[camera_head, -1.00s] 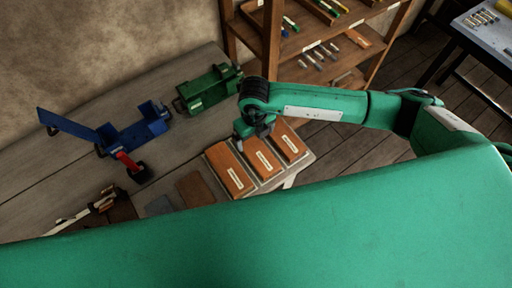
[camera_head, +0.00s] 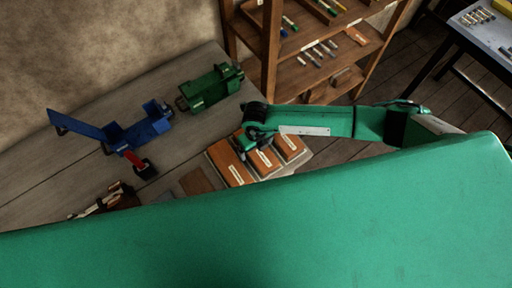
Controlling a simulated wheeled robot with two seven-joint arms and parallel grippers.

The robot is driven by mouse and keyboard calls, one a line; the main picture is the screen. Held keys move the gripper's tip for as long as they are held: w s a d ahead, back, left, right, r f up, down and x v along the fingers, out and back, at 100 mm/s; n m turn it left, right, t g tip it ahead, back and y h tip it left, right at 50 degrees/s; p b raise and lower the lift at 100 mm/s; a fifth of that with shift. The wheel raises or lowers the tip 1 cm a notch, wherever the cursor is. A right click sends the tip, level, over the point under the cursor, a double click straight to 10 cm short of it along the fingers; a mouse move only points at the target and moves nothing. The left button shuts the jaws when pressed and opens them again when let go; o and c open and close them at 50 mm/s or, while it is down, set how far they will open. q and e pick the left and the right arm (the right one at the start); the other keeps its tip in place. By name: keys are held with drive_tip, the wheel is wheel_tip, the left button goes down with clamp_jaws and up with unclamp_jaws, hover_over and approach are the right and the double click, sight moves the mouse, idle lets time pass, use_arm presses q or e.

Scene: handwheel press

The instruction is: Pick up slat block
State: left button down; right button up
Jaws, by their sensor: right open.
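Three orange-brown wooden blocks with pale labels lie in a row at the table's right end: a left one (camera_head: 229,165), a middle one (camera_head: 265,162) and a right one (camera_head: 290,147). The labels are too small to read, so I cannot tell which is the slat block. My right gripper (camera_head: 246,148) is open, with its fingers pointing down above the upper part of the left and middle blocks. It hides part of them, and I see nothing held in it. My left gripper is not in view.
A green machine (camera_head: 210,89) stands behind the blocks, and a blue device with a red part (camera_head: 135,130) stands further left. A flat brown piece (camera_head: 196,181) lies left of the blocks. A wooden shelf (camera_head: 270,60) rises behind. Bare table (camera_head: 200,130) lies between.

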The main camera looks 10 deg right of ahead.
drive_tip(key=shift+c, duration=0.4)
drive_tip(key=c, duration=1.1)
drive_tip(key=shift+c, duration=0.3)
drive_tip(key=shift+r, duration=0.1)
